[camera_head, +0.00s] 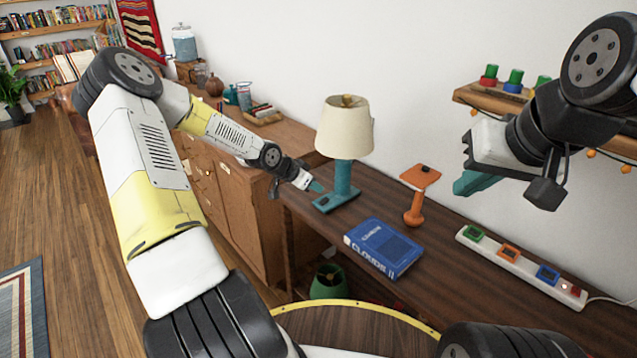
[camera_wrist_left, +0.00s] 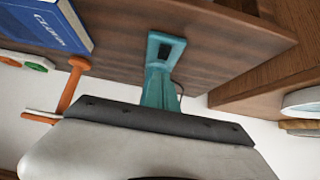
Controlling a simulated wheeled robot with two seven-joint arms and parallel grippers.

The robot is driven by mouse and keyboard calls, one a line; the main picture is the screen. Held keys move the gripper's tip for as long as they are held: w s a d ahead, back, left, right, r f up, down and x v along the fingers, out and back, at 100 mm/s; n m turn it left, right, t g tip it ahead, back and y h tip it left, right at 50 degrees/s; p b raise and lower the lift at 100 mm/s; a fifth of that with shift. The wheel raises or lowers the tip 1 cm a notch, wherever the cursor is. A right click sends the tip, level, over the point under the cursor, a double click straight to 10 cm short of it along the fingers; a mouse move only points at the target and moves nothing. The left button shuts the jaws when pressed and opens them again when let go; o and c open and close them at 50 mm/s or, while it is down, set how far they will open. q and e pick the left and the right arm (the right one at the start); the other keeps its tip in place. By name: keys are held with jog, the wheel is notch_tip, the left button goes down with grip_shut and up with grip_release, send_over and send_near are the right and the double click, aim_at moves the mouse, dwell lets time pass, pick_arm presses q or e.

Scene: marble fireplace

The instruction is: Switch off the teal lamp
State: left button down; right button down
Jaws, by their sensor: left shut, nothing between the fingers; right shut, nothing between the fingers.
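The teal lamp (camera_head: 342,181) stands upright on the dark desk, with a cream shade (camera_head: 345,128). Its flat teal base (camera_head: 345,197) has a small dark patch (camera_head: 324,201) on its left part. I cannot tell whether the lamp is lit. My left gripper (camera_head: 317,187) is shut and empty, its teal fingertips just above the left part of the base; contact cannot be told. In the left wrist view, the base (camera_wrist_left: 153,45) with its dark patch lies just past my fingers (camera_wrist_left: 160,90). My right gripper (camera_head: 470,184) is shut and empty, raised at the right, away from the lamp.
A blue book (camera_head: 384,247) lies in front of the lamp. An orange stand (camera_head: 413,208) stands right of it. A white power strip (camera_head: 520,268) with coloured blocks lies further right. A shelf (camera_head: 490,98) is behind my right arm. A wooden cabinet (camera_head: 232,195) adjoins at left.

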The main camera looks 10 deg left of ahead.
pick_arm(q)
jog(key=f+v, duration=0.1)
jog(key=v, duration=0.9)
jog(key=shift+s+a+r, duration=0.15)
jog(key=shift+s+a, duration=0.15)
jog(key=shift+s, duration=0.15)
pick_arm(e)
jog(key=shift+s+a, duration=0.1)
